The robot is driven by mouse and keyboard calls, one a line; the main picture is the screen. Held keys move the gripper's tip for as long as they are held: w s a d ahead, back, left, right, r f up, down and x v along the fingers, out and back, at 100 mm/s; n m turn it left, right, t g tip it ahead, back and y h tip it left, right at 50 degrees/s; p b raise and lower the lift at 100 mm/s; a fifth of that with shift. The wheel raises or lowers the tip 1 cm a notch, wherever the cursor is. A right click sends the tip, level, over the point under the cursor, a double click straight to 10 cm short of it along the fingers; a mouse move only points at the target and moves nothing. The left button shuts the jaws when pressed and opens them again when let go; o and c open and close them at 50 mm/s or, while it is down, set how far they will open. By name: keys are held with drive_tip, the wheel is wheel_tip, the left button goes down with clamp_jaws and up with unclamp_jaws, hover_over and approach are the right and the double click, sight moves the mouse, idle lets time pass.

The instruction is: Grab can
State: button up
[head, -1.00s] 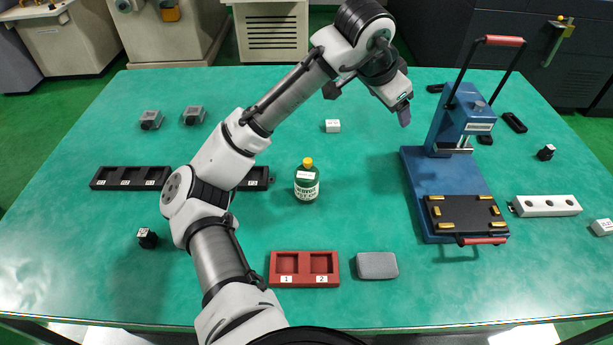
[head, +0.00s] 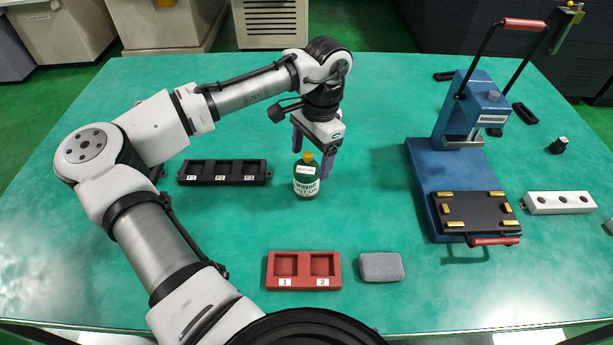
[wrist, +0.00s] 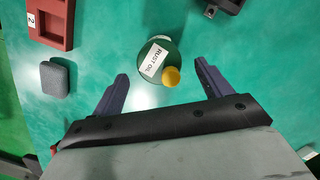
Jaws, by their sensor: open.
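The can (head: 307,183) is a green bottle-like oil can with a yellow cap and a white label. It stands upright on the green table, near the middle in the head view. In the wrist view the can (wrist: 156,61) is seen from above, its label reading "RUST OIL". My gripper (head: 311,166) points down over the can, its fingers apart. In the wrist view my gripper (wrist: 161,80) is open and empty, with the can just beyond the fingertips and between their lines. I cannot tell whether a finger touches it.
A black tray (head: 223,181) with compartments lies left of the can. A red two-compartment tray (head: 304,283) and a grey block (head: 382,281) lie in front. A blue press (head: 447,164) and a white holed block (head: 588,203) stand at right. The table around the can is clear.

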sight(307, 167)
drive_tip(key=shift+s+a+f+p, duration=0.15)
drive_tip(key=shift+a+f+p, duration=0.05)
drive_tip(key=shift+f, duration=0.7)
drive_tip(key=shift+s+a+f+p, duration=0.1)
drive_tip(key=shift+a+f+p, duration=0.1)
drive_tip(key=shift+f, duration=0.7)
drive_tip(key=shift+s+a+f+p, duration=0.15)
drive_tip(key=shift+a+f+p, duration=0.05)
drive_tip(key=shift+f, duration=0.7)
drive_tip(key=shift+c, duration=0.3)
drive_tip(key=c, duration=1.2)
